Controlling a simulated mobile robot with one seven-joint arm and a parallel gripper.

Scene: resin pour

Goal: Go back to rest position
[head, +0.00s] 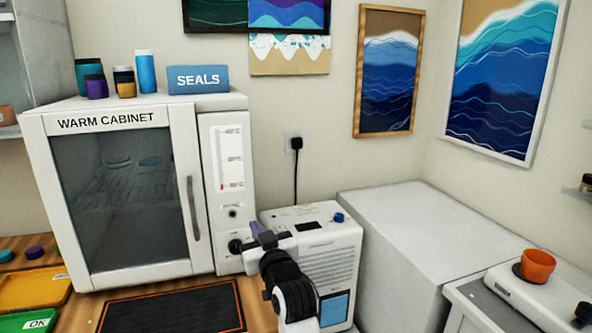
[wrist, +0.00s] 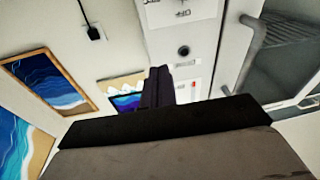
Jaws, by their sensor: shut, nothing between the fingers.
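My gripper (head: 262,234) is in the lower middle of the head view, at the end of my black and white arm. Its dark fingers are together with nothing between them. It appears in front of the warm cabinet's lower right corner and the white boxy appliance; the exact gap to them is unclear. In the wrist view the closed fingers of the gripper (wrist: 158,82) point toward the cabinet's control panel (wrist: 190,35), which has a dark knob. The warm cabinet (head: 182,170) has its glass door shut, with a grey vertical handle (head: 193,209).
A white appliance (head: 340,250) with a blue knob stands right of the cabinet. A dark mat (head: 170,308) lies in front, with a yellow tray (head: 35,289) and green tray (head: 28,321) at left. An orange cup (head: 537,265) sits on a scale (head: 530,296) at right.

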